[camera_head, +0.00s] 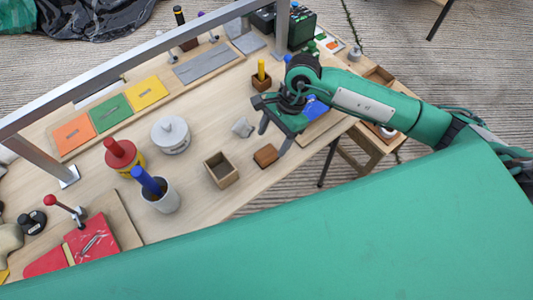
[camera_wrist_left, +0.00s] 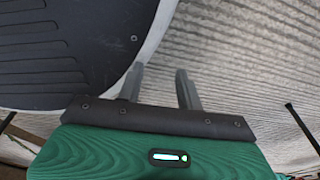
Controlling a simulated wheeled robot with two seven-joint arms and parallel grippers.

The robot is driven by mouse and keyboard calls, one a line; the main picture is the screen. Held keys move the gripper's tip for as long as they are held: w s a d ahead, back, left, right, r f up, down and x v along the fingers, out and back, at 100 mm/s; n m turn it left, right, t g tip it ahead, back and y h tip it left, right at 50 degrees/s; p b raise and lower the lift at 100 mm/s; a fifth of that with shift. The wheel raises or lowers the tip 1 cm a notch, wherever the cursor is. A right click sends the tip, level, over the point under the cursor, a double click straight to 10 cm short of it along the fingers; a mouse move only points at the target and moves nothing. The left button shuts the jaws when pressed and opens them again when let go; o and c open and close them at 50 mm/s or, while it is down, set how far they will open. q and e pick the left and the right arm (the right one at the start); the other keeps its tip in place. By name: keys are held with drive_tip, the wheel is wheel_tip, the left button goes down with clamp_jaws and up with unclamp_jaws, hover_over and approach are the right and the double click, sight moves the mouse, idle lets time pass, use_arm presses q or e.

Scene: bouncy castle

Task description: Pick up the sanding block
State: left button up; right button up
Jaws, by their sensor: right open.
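A small brown block (camera_head: 265,155), which looks like the sanding block, lies on the wooden table (camera_head: 212,200) near its front edge. My right gripper (camera_head: 275,135) is open and empty in the head view, just above and beyond the brown block. Its fingers point down toward the block, and I see no contact. My left gripper (camera_wrist_left: 160,88) shows only in the left wrist view. Its two fingers are apart with nothing between them, away from the tabletop.
A cup with a blue handle (camera_head: 160,195), a red-topped can (camera_head: 122,155) and a grey lidded pot (camera_head: 170,134) stand left. A metal frame (camera_head: 140,58) spans the table.

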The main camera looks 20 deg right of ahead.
sight(267, 153)
drive_tip(key=shift+a+f, duration=0.1)
drive_tip(key=shift+f, duration=0.15)
drive_tip(key=p+x, duration=0.1)
drive_tip(key=x, duration=0.3)
drive_tip(key=shift+f, duration=0.4)
drive_tip(key=c, duration=1)
use_arm(q)
drive_tip(key=shift+s+d+r, duration=0.15)
drive_tip(key=shift+s+d, duration=0.05)
drive_tip(key=shift+s, duration=0.5)
use_arm(e)
drive_tip(key=shift+c, duration=0.4)
use_arm(q)
drive_tip(key=shift+s, duration=0.1)
use_arm(e)
drive_tip(key=shift+r, duration=0.15)
